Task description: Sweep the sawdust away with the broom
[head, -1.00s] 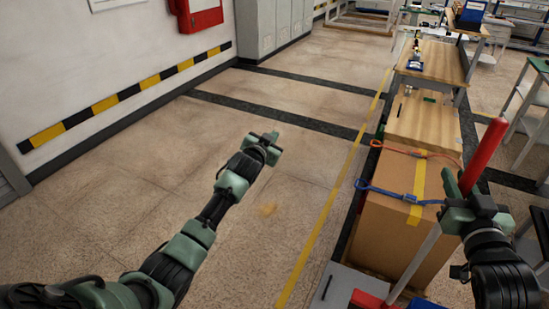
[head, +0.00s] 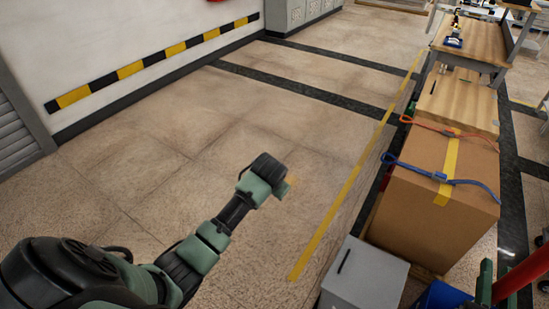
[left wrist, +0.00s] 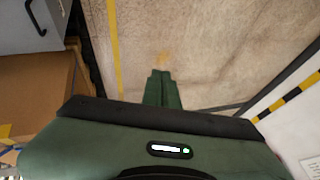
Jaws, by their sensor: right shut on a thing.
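A small patch of yellowish sawdust (head: 291,180) lies on the tiled floor, partly hidden behind my left wrist in the head view. It also shows in the left wrist view (left wrist: 163,58), just beyond the fingertips. My left gripper (left wrist: 163,73) is empty, its two green fingers together, pointing down at the floor near the sawdust; its fingers are hidden in the head view. My right gripper (head: 490,284) is at the bottom right edge, shut on the broom. Only the broom's red handle (head: 522,276) shows, tilted; its head is out of view.
A cardboard box (head: 433,214) with orange and blue straps stands at the right, with a grey bin (head: 363,277) in front of it. A yellow floor line (head: 345,198) runs beside them. The striped wall (head: 150,61) bounds the left. The floor between is clear.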

